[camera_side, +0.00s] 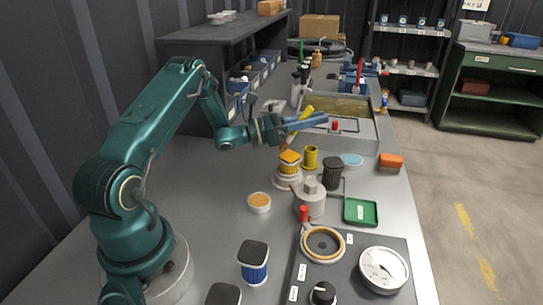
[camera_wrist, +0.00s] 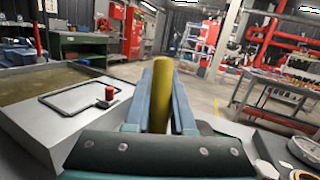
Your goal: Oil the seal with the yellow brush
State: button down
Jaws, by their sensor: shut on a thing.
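My gripper (camera_side: 308,122) is in the middle of the side view, raised above the bench near the front of the grey basin. Its blue fingers are shut on a yellow handle, which I take for the yellow brush (camera_side: 307,111). In the wrist view the yellow handle (camera_wrist: 161,88) stands between the fingers (camera_wrist: 160,105); its bristles cannot be made out. A round tan-rimmed ring (camera_side: 323,244) sits on the dark panel at the front, possibly the seal, but I cannot tell for sure. A small round dish with amber content (camera_side: 259,201) stands on the bench.
A grey pump-like part (camera_side: 310,200), black cup (camera_side: 333,173), yellow spool (camera_side: 310,158), green tray (camera_side: 361,211) and orange block (camera_side: 390,161) crowd the bench. The basin (camera_side: 360,145) lies behind. A gauge (camera_side: 384,270) is at front right. The bench left of the dish is clear.

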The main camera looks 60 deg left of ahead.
jog(key=shift+r, duration=2.4)
jog(key=shift+r, duration=1.5)
